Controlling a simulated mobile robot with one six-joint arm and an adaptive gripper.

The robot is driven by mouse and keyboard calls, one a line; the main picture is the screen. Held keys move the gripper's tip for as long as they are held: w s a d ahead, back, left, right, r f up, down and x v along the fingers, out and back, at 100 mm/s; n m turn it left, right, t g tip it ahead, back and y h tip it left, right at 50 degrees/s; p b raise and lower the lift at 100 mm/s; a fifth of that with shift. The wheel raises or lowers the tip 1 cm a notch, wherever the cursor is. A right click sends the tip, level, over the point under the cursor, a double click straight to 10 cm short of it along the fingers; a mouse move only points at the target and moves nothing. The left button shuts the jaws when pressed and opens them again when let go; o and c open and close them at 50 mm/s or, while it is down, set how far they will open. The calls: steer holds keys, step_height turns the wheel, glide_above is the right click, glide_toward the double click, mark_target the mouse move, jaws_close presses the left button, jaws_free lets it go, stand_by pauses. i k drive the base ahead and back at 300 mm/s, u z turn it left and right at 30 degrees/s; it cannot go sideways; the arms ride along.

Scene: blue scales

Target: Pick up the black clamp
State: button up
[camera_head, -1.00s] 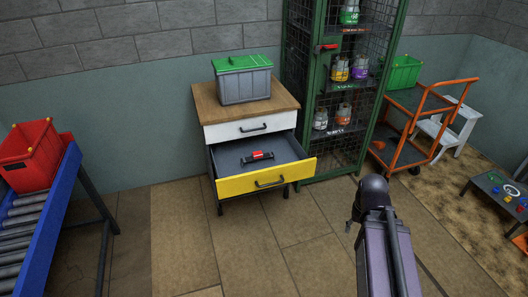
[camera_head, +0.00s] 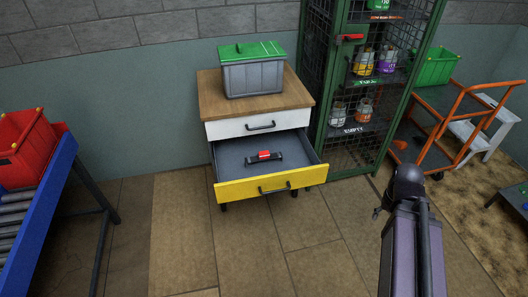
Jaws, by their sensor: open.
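A small black clamp with a red middle (camera_head: 264,156) lies on the grey floor of an open drawer. The drawer has a yellow front (camera_head: 262,186) and belongs to a cabinet with a wooden top (camera_head: 209,98). My arm rises at the lower right of the view, on the floor side of the green cage. My gripper (camera_head: 378,212) shows only as a small dark part at the left of the arm's top, apart from the drawer and the clamp. Its fingers are too small to make out clearly.
A grey bin with a green lid (camera_head: 253,75) stands on the cabinet. A green mesh cage (camera_head: 309,90) with gas bottles stands right of it. An orange cart (camera_head: 445,125) is at the right, a blue roller conveyor (camera_head: 40,205) at the left. The floor before the drawer (camera_head: 250,240) is clear.

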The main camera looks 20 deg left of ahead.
mark_target(265, 155)
steer(key=u, duration=0.5)
steer(key=i, duration=0.9)
steer(key=u, duration=0.6)
